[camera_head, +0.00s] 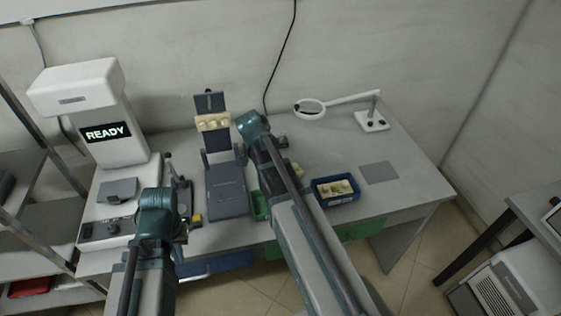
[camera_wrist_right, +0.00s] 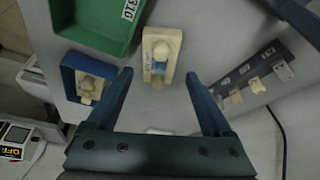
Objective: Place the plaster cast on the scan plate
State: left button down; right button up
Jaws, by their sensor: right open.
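A cream plaster cast (camera_wrist_right: 160,55) with a label lies on the grey table in the right wrist view. My right gripper (camera_wrist_right: 158,80) is open, its fingers spread on either side of the cast's near end; I see no contact. In the head view the cast (camera_head: 297,170) is mostly hidden behind my right arm. A white scanner (camera_head: 95,115) reading READY stands at the left, with a dark grey plate (camera_head: 118,190) on its base, apparently the scan plate; it looks bare. My left gripper (camera_head: 184,212) is by the scanner's right side; its jaws are not clear.
A blue box (camera_head: 335,198) holds cream pieces, and a green tray (camera_head: 260,206) sits beside my right arm. A dark rack (camera_head: 226,190) with cream pieces on its upright stands mid-table. A magnifier lamp (camera_head: 311,107) is at the back. A flat grey pad (camera_head: 380,172) lies at the right.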

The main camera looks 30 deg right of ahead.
pick_arm(q)
notch_tip(320, 180, up, 5)
jog(key=p, duration=0.3)
jog(key=shift+f, duration=0.2)
pick_arm(e)
jog(key=v, duration=0.5)
